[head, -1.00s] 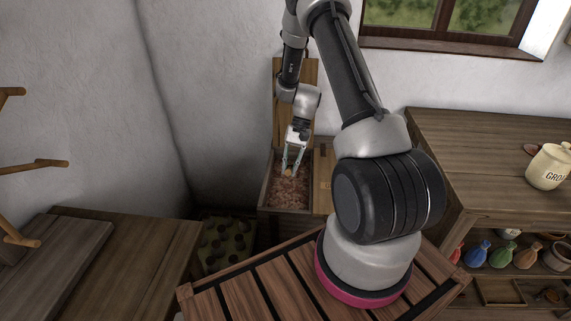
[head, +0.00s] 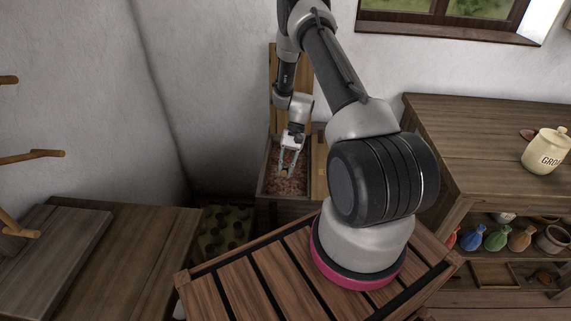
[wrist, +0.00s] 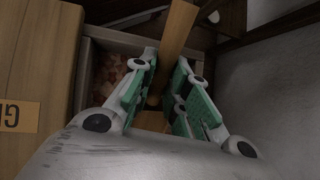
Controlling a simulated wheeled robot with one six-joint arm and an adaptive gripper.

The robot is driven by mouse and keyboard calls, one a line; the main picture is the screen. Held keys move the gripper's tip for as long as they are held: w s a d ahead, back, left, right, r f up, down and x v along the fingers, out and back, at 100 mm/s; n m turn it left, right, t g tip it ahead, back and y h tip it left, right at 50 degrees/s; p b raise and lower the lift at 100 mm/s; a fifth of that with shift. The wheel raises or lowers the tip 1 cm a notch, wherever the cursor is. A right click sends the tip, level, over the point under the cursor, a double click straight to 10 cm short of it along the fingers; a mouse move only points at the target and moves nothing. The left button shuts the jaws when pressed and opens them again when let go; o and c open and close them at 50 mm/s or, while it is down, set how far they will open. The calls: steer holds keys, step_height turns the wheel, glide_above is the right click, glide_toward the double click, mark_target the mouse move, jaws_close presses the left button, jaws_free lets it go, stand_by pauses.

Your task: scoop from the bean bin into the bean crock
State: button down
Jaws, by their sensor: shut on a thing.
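My gripper (head: 287,172) is shut on a wooden handle (wrist: 178,38), which looks like the scoop's; it also shows in the wrist view (wrist: 158,88). The scoop's bowl cannot be made out. The open wooden bin (head: 263,186) stands against the back wall with its lid (head: 277,85) raised. Reddish-brown beans (wrist: 109,72) lie inside it, and my gripper is over them, low in the opening. Whether the scoop touches the beans cannot be told. A cream crock (head: 546,152) stands on the right counter, its lettering starting "GRO". No crock marked for beans can be made out.
A closed lid with a label (wrist: 18,115) lies beside the open bin. A dark holed crate (head: 224,232) stands left of the bin. Wooden counters (head: 92,252) flank both sides. Coloured bottles (head: 497,238) stand on the shelf under the right counter (head: 470,130).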

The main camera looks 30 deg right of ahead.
steer(key=w+f+t, duration=0.1)
steer(key=f, duration=0.1)
steer(key=d+f+t+h, duration=0.1)
steer(key=f, duration=0.1)
steer(key=w+d+f+t+h, duration=0.1)
steer(key=f, duration=0.1)
steer(key=shift+w, duration=0.3)
steer(key=shift+t+h, duration=0.4)
steer(key=shift+t, duration=0.1)
steer(key=shift+s+a+r, duration=0.35)
steer(key=shift+s+r, duration=0.1)
steer(key=shift+r, duration=1.5)
steer(key=shift+s+a+r, duration=0.3)
steer(key=shift+s+r, duration=0.15)
steer(key=shift+r, duration=1.5)
steer(key=shift+s+a+r, duration=0.35)
steer(key=shift+s+r, duration=0.1)
steer(key=shift+r, duration=1.5)
